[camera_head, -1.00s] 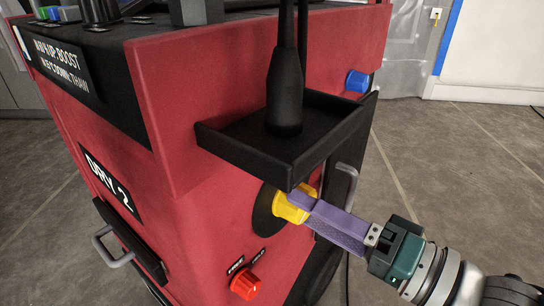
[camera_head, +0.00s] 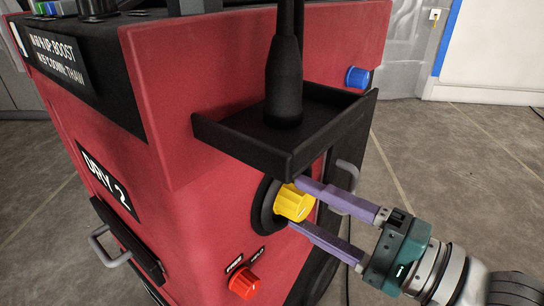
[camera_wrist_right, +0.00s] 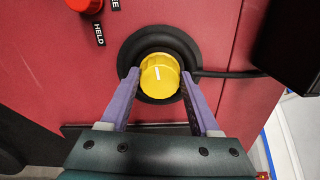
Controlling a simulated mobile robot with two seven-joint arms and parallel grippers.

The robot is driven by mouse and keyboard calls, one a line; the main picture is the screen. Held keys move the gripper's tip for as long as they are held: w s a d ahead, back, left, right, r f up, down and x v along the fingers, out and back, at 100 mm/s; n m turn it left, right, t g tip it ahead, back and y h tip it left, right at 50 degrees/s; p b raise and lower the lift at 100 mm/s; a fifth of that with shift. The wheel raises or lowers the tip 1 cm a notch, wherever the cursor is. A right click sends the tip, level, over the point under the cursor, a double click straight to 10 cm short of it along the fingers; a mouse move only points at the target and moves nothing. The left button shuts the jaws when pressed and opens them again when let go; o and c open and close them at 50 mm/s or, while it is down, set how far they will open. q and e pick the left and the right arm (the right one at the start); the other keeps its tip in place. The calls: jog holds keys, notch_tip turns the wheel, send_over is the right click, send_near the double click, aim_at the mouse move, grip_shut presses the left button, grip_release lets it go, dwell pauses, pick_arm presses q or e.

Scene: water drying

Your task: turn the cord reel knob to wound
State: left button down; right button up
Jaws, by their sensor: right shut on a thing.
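The yellow knob (camera_head: 293,204), which I take for the cord reel knob, sits on a round black disc (camera_head: 262,207) on the red machine's side. In the right wrist view the knob (camera_wrist_right: 160,76) has a white mark pointing roughly up in the picture. My right gripper (camera_head: 295,203) is shut on the knob, with one purple finger on each side; the fingers (camera_wrist_right: 161,80) also flank it in the wrist view. No wound label can be read. My left gripper is not in view.
A black tray (camera_head: 225,128) holding a dark upright tool (camera_head: 284,80) juts out just above the knob. A red knob (camera_head: 244,284) with labels, one reading HELD, is below left. A grey handle (camera_head: 347,178) is close to the upper finger. A black cord (camera_wrist_right: 225,74) runs from the disc.

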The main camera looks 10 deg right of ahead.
dwell(0.3)
jog(key=o, duration=1.4)
jog(key=shift+c, duration=0.2)
jog(key=shift+s, duration=0.1)
jog(key=p+v, duration=0.1)
jog(key=v, duration=0.8)
jog(key=shift+s+d+p, duration=0.25)
jog(key=shift+d+p, duration=0.05)
jog(key=shift+p, duration=0.05)
